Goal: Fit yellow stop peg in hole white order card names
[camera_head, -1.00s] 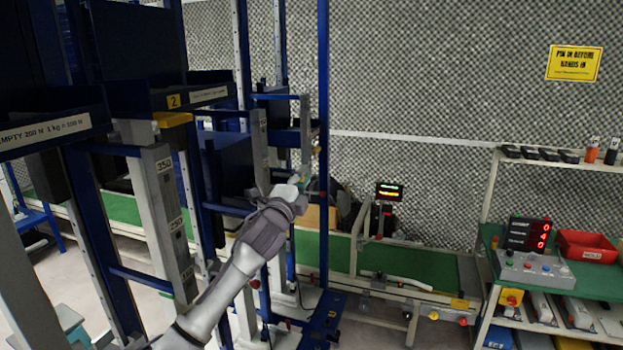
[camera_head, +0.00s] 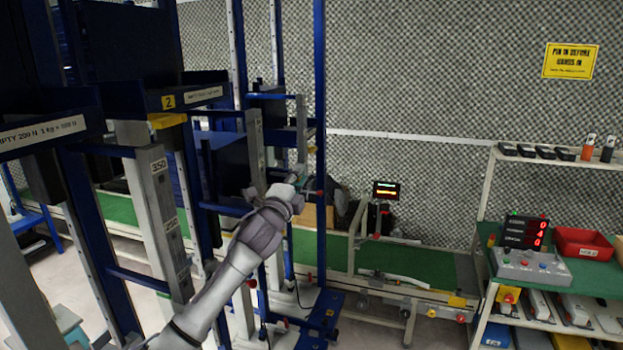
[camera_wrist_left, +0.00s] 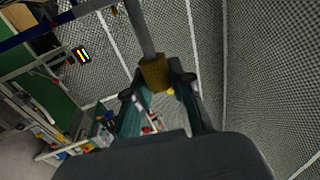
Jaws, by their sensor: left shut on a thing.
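My left gripper (camera_head: 301,178) reaches in from the lower left, beside the blue frame at mid-picture. In the left wrist view, its fingers (camera_wrist_left: 160,88) are shut on the yellow stop peg (camera_wrist_left: 155,72), seen as a dull yellow-brown grip with a grey rod running up out of it. A grey post (camera_head: 163,215) with white number labels, the top one reading 350, stands left of my arm. No readable white order card shows, and the post's holes cannot be made out. My right gripper is out of view.
Blue upright frames and dark bins crowd the left; a blue post (camera_head: 320,120) stands close to my gripper. A green-topped conveyor (camera_head: 420,268) lies beyond. A shelf unit with a red bin (camera_head: 583,243) and a control box (camera_head: 530,267) stands at right.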

